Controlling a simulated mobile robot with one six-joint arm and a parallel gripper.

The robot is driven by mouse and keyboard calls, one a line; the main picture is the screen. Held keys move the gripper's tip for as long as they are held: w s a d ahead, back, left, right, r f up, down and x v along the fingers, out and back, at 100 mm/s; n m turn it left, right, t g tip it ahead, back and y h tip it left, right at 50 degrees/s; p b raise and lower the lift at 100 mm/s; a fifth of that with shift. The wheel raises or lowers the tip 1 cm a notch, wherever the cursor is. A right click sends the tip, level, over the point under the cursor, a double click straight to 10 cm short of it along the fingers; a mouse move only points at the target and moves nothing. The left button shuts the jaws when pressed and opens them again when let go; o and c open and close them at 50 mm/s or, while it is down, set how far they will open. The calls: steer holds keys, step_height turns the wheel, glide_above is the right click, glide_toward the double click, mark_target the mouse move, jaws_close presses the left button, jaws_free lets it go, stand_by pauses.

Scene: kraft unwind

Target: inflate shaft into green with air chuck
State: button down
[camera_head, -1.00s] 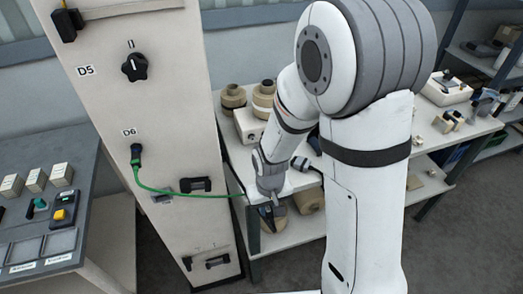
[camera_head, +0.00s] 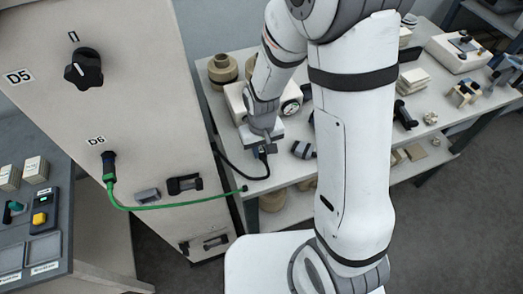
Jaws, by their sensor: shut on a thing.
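My gripper (camera_head: 262,150) points down over the near left part of the white bench top. It is shut on a small dark thing, seemingly the air chuck (camera_head: 266,149), mostly hidden by the fingers. A black hose (camera_head: 245,176) loops beside it. A green hose (camera_head: 165,207) runs from the D6 fitting (camera_head: 108,165) on the cabinet to the bench's front edge. A round gauge (camera_head: 291,108) with a white face sits on a cream box behind the gripper; its reading is too small to tell. I cannot make out the shaft for sure.
A dark cylinder with a pale band (camera_head: 303,150) lies just right of my gripper. Brown rolls (camera_head: 222,70) stand behind. The tall cabinet (camera_head: 140,60) with a black D5 knob (camera_head: 84,69) is at left. My arm hides the bench's middle.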

steer(key=shift+w+a, duration=0.3)
steer(key=shift+w, duration=0.7)
steer(key=shift+w+a, duration=0.3)
steer(key=shift+w, duration=0.65)
steer(key=shift+w+a, duration=0.1)
steer(key=shift+w, duration=0.25)
stand_by(5.7)
